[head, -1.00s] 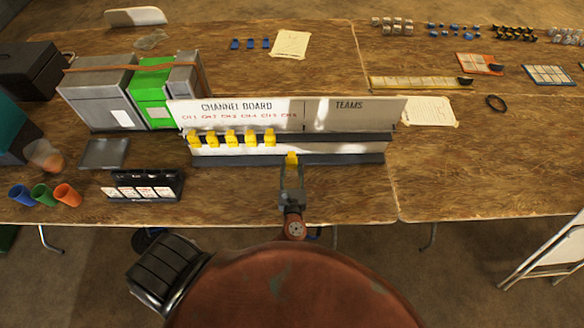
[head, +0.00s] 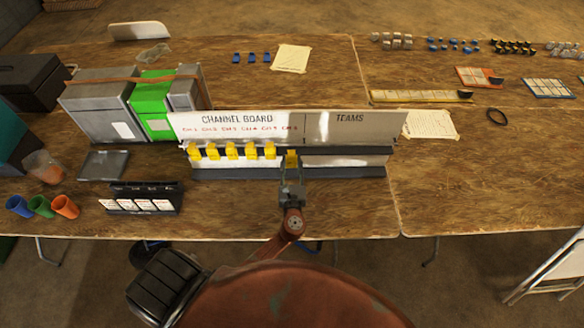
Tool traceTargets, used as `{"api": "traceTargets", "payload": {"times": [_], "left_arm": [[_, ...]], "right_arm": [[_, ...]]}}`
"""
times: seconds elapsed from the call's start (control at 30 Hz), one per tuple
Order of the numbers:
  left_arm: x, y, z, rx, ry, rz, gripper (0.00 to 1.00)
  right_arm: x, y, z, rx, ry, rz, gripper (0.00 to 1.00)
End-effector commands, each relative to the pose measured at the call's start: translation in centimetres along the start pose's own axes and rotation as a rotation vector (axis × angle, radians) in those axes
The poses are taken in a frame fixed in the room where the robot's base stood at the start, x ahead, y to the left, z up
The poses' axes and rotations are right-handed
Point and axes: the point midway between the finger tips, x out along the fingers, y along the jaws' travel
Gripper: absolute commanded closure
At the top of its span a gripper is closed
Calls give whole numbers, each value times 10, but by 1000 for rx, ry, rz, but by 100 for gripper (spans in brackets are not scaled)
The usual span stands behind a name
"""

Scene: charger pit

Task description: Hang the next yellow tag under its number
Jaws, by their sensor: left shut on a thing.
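The channel board (head: 345,134) stands upright on the table, with a row of red channel labels on its left part and "TEAMS" on its right. Several yellow tags (head: 231,151) hang in a row on the rail under the labels. My left gripper (head: 291,172) is shut on another yellow tag (head: 291,158), just right of the hanging row and under the last red label. The held tag is upright in front of the board at about the height of the others. I cannot tell whether it touches the rail. My right gripper is not in view.
A grey case (head: 98,106) and a green case (head: 155,106) stand behind the board's left end. A black card rack (head: 150,188) and coloured cups (head: 40,206) sit at the front left.

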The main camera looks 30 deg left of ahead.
Motion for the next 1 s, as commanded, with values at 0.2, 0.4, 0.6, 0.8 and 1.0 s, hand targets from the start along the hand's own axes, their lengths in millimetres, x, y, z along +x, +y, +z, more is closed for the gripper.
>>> {"api": "traceTargets", "payload": {"times": [0.2,0.4,0.6,0.8,1.0], "left_arm": [[15,-1,0,1,-1,-1,91],[29,0,0,1,-1,0,91],[42,0,0,0,-1,-1,91],[54,0,-1,1,0,0,91],[55,0,-10,1,1,-1,91]], "right_arm": [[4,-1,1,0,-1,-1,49],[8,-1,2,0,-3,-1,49],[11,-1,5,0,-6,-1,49],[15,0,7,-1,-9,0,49],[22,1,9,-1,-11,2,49]]}}
